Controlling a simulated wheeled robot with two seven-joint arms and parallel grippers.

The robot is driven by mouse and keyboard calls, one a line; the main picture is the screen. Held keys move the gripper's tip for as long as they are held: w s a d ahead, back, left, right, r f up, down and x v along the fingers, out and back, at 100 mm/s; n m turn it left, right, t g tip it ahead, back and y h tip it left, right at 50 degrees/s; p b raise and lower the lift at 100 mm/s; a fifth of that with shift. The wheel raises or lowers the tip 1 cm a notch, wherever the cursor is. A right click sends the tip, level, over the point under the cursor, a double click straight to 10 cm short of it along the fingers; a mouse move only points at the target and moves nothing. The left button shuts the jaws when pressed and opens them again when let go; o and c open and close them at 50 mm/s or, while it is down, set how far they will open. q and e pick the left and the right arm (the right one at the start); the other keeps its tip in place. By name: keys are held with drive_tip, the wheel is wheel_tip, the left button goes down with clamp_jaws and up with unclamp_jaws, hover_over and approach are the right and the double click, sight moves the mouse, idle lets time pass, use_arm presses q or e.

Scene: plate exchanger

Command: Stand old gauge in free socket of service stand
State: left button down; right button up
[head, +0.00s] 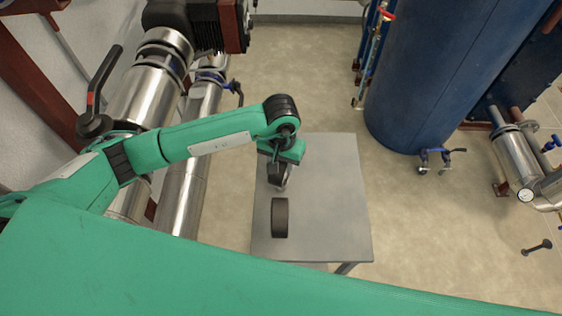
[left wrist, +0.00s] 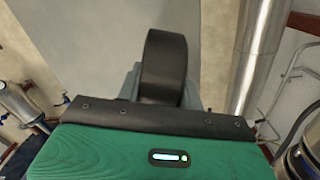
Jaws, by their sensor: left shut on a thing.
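The old gauge (head: 280,218) shows in the head view as a dark, rounded drum seen edge-on, over the grey table (head: 340,215). In the left wrist view the gauge (left wrist: 164,62) is a dark curved band rising beyond the gripper's front edge. The grip itself is largely hidden by the gripper body. The dial face is turned out of sight. I cannot make out the service stand or its free socket. My right gripper is not in view.
Thick silver pipes (head: 182,205) with a black-handled valve (head: 95,123) run along the left, near my left arm. A large blue tank (head: 430,70) stands at the back right.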

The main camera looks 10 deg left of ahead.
use_arm(q)
drive_tip(key=shift+r, duration=0.1)
drive_tip(key=c, duration=0.9)
unclamp_jaws()
drive_tip(key=shift+o, duration=0.4)
